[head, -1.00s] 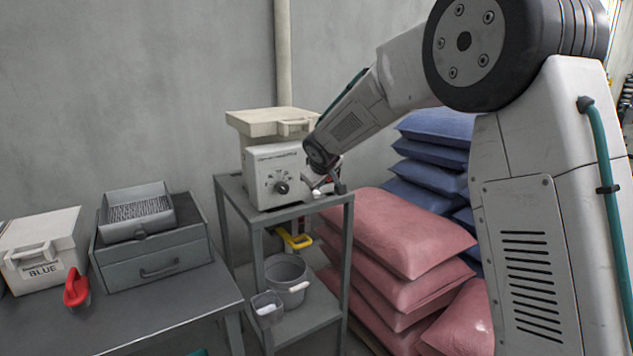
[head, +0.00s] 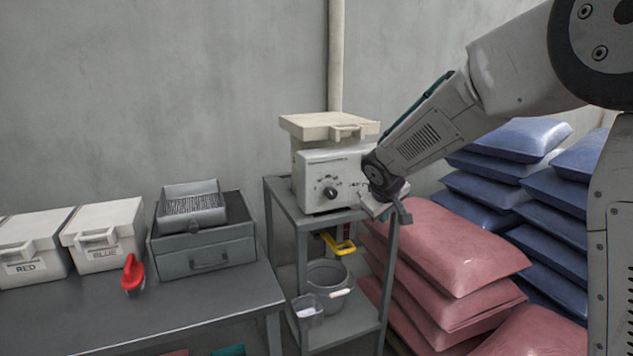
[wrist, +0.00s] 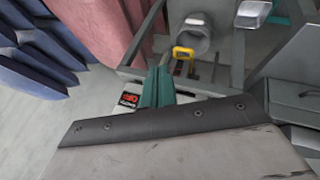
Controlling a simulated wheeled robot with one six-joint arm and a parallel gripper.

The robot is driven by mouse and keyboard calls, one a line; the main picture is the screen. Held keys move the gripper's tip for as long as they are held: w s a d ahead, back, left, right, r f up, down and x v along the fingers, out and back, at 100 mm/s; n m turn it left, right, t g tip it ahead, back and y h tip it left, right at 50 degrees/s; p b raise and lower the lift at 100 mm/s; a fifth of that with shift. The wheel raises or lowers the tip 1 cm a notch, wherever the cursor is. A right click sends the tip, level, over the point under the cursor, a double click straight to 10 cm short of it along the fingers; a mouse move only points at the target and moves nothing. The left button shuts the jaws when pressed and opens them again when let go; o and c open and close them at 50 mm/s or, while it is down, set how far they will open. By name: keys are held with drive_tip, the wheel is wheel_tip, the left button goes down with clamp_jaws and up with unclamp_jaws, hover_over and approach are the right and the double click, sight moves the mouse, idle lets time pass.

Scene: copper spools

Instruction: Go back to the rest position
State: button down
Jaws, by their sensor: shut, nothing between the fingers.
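My gripper (head: 388,210) is at the end of my arm, in front of the right side of the white dial machine (head: 325,182) on the grey shelf stand (head: 275,200). In the wrist view its two teal fingers (wrist: 158,78) are close together, shut and with nothing seen between them. My arm reaches in from the right of the head view and hides part of the machine and stand. I cannot tell whether the gripper touches the stand.
Pink sacks (head: 455,245) and blue sacks (head: 510,140) are stacked right of the stand. A table (head: 200,310) at left carries bins, a drawer box (head: 205,255) and a red-handled tool (head: 133,275).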

drive_tip(key=s+d+r+m+g+y, duration=0.1)
drive_tip(key=s+r+m+g, duration=0.1)
drive_tip(key=s, duration=1.9)
drive_tip(key=s+d+r+m+g+y, duration=0.1)
drive_tip(key=s+d+r+m+g, duration=0.1)
drive_tip(key=s, duration=2)
drive_tip(key=shift+s+r+m+g+y, duration=0.25)
drive_tip(key=shift+r+m+g, duration=0.25)
drive_tip(key=shift+r+m, duration=0.25)
